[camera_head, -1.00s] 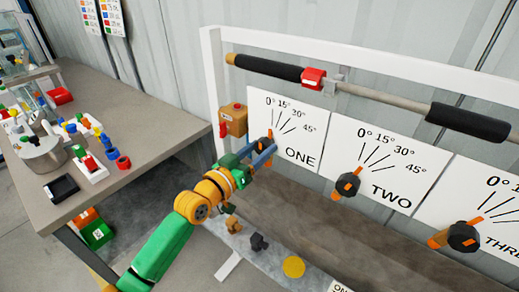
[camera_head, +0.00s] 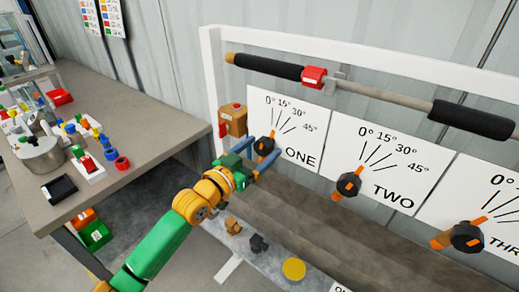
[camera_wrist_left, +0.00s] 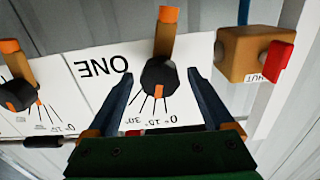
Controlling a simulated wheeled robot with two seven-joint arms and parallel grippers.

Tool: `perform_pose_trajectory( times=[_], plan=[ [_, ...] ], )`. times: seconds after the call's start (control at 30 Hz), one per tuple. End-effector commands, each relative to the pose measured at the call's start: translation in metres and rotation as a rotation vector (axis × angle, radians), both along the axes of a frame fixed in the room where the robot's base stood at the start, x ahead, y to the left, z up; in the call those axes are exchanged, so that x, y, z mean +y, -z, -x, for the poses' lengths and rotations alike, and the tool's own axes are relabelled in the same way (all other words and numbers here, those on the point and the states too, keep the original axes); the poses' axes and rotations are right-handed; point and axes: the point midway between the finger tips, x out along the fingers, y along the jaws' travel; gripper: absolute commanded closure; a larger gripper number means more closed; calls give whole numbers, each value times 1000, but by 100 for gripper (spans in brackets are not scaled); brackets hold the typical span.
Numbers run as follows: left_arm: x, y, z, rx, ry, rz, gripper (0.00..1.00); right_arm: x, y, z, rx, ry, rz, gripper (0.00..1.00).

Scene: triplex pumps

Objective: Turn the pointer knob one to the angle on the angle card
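Pointer knob one (camera_head: 264,146) is a dark knob with an orange bar and pointer on the white dial plate marked ONE (camera_head: 300,153). In the head view its pointer leans up and slightly right, toward the low-angle end of the scale. In the left wrist view, knob one (camera_wrist_left: 158,75) shows upside down between two spread fingers. My left gripper (camera_head: 263,150) is open, with a blue finger on either side of the knob and visible gaps in the wrist view. I cannot make out an angle card. My right gripper is out of view.
Knob two (camera_head: 347,186) and knob three (camera_head: 466,237) sit to the right. An orange-brown box with a red button (camera_head: 233,119) is just left of knob one. A padded bar (camera_head: 380,101) runs above the plates. A cluttered table (camera_head: 150,125) stands at left.

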Motion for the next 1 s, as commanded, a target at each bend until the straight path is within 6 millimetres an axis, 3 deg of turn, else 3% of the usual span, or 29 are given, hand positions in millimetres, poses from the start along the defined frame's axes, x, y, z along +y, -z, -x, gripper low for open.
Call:
perform_pose_trajectory(
  times=[0.17,0.6,1.0],
  plan=[
    [3,0,3,0,0,0,14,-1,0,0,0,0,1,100],
    [41,1,56,-1,0,-1,14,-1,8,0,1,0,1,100],
    [42,0,57,0,0,0,14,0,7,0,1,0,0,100]
  ],
)
